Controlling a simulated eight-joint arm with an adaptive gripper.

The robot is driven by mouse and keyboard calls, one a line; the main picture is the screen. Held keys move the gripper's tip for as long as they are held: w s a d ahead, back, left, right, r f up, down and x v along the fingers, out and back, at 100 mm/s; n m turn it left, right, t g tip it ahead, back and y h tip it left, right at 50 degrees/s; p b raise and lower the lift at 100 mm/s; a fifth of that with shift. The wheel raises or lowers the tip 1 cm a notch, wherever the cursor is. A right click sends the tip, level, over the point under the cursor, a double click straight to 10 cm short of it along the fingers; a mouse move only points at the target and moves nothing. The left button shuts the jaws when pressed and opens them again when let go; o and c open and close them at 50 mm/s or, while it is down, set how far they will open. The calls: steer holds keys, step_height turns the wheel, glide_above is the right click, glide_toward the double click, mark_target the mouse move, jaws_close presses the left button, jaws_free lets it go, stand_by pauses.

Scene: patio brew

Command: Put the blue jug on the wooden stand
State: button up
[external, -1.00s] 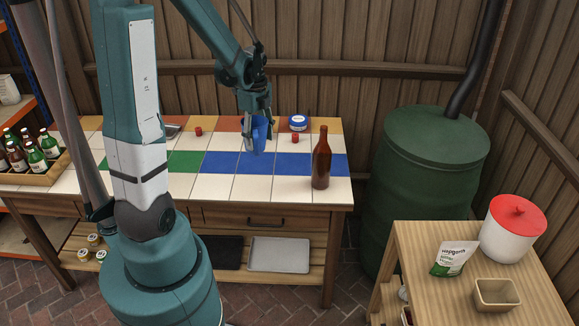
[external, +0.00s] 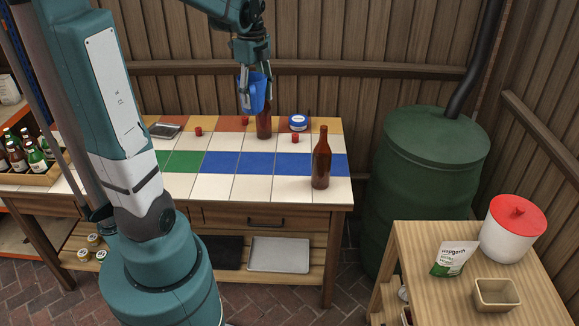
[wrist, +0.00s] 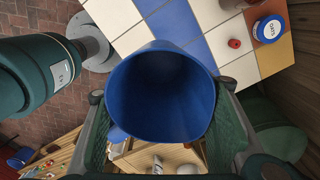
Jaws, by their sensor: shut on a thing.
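The blue jug (external: 257,97) is held upright above the back of the tiled table, clear of its top. My gripper (external: 254,84) is shut on it, with one finger on each side. In the wrist view the jug's open mouth (wrist: 162,90) fills the middle and its inside looks empty. A wooden stand (external: 424,284) with a light top is at the lower right, well away from the jug. Its top also shows a white tub with a red lid (external: 513,229), a printed pouch (external: 454,258) and a small tan bowl (external: 497,294).
A brown bottle (external: 321,160) stands on the tiled table's right part; another (external: 264,122) stands behind the jug. A blue-and-white tin (external: 298,122) and several red caps are at the back. A green barrel (external: 420,190) stands between table and stand. The stand's front left top is clear.

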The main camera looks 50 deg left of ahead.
steer(key=w+d+m, duration=0.5)
steer(key=w+d, duration=0.5)
steer(key=d, duration=0.1)
steer(key=shift+w+r+m, duration=0.2)
steer(key=shift+r+m, duration=0.05)
steer(key=shift+m, duration=0.05)
steer(key=w+d+m, duration=0.2)
steer(key=d, duration=0.3)
steer(key=w+d+m, duration=0.2)
steer(key=w+d, duration=0.1)
steer(key=d, duration=0.1)
steer(key=w+d+m, duration=0.1)
steer(key=w+d, duration=0.1)
steer(key=d, duration=0.3)
steer(key=shift+w+d+r+m+b, duration=0.15)
steer(key=shift+w+d+m+b, duration=0.2)
steer(key=shift+m, duration=0.05)
steer(key=w+d+f+m, duration=0.2)
steer(key=d+m, duration=0.9)
steer(key=d, duration=2.4)
steer(key=shift+w+a+f+b, duration=0.1)
steer(key=shift+w+f, duration=0.05)
steer(key=shift+f, duration=3.65)
steer(key=shift+w+a+f+b, duration=0.1)
steer(key=shift+w+f+b, duration=0.05)
steer(key=shift+f, duration=3.7)
steer(key=shift+w+f+b, duration=0.1)
steer(key=shift+w+f, duration=0.05)
steer(key=shift+f, duration=3.65)
